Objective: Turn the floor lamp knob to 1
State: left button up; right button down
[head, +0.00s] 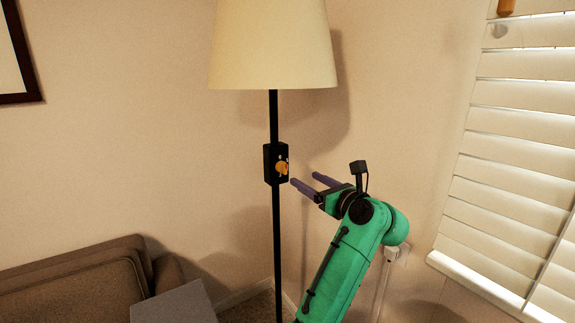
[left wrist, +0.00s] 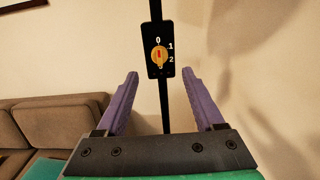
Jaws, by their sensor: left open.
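The floor lamp has a cream shade (head: 272,45) and a thin black pole (head: 277,240). A black switch box (head: 270,160) sits on the pole. The knob's red mark seems to point up, towards 0. My left gripper (head: 303,179) is open and empty, with its purple fingers apart from the knob, just right of the box in the head view. In the left wrist view the knob lies between the fingers, beyond their tips. My right gripper is not seen.
A brown sofa (head: 75,280) and a grey block-like surface (head: 175,303) are at the lower left. White window blinds (head: 520,150) are at the right. A beige wall (head: 130,140) stands behind the lamp. The space around the switch box looks free.

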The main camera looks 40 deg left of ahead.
aim_at(286, 169)
pick_arm(q)
jog(key=p+x, duration=0.2)
jog(key=x, duration=0.7)
jog(key=shift+a, duration=0.2)
jog(key=shift+a+f, duration=0.1)
jog(key=shift+a, duration=0.15)
jog(key=shift+w, duration=0.1)
jog(key=shift+f, duration=0.1)
grip_shut()
